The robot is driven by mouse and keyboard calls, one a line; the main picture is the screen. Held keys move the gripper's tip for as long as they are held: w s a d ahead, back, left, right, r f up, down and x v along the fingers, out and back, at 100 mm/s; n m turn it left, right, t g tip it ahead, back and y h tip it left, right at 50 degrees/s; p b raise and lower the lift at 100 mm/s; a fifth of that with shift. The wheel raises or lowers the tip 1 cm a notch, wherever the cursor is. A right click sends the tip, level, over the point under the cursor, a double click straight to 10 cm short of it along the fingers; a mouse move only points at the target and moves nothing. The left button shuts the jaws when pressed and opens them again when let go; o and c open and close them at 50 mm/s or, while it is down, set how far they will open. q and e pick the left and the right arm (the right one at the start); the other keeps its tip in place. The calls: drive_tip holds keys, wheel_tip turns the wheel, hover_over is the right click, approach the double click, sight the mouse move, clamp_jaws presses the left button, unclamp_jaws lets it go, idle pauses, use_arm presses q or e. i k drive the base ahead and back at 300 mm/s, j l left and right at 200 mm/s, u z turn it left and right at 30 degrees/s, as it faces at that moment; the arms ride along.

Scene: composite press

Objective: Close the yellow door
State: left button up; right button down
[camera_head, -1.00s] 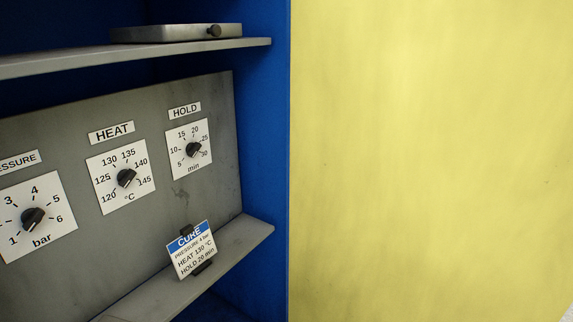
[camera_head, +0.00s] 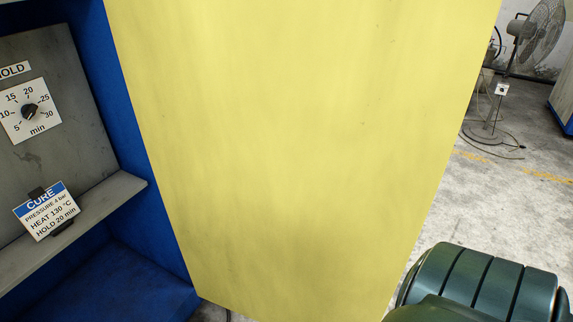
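The yellow door (camera_head: 290,150) stands open and fills the middle of the head view. Its left edge meets the blue cabinet frame (camera_head: 150,170), and its right edge is free with open floor beyond it. No handle shows on the visible face. Part of my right arm shows at the lower right, in front of the door's lower right corner. Its gripper is out of the picture, and whether it touches the door cannot be seen. My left gripper is not in view.
Inside the cabinet on the left are a grey panel with the HOLD dial (camera_head: 30,111) and a grey ledge (camera_head: 110,195) holding the CURE card (camera_head: 46,211). A standing fan (camera_head: 540,35) is at the back right. Grey floor (camera_head: 500,200) lies open right of the door.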

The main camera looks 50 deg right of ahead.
sight(299, 152)
drive_tip(key=k+l+u, duration=0.25)
drive_tip(key=k+l, duration=0.3)
drive_tip(key=l, duration=0.3)
drive_tip(key=k+l+u, duration=0.3)
drive_tip(key=k+l, duration=0.35)
drive_tip(key=k+l+u, duration=0.1)
drive_tip(key=l, duration=0.3)
drive_tip(key=k+l, duration=0.1)
drive_tip(key=l, duration=0.3)
drive_tip(key=k+l+u, duration=0.15)
drive_tip(key=l, duration=0.25)
drive_tip(key=k+l+u, duration=0.1)
drive_tip(key=l, duration=0.25)
drive_tip(key=k+l+u, duration=0.1)
drive_tip(key=l, duration=0.3)
drive_tip(key=k+l, duration=0.1)
drive_tip(key=l, duration=0.95)
drive_tip(key=k+u, duration=0.05)
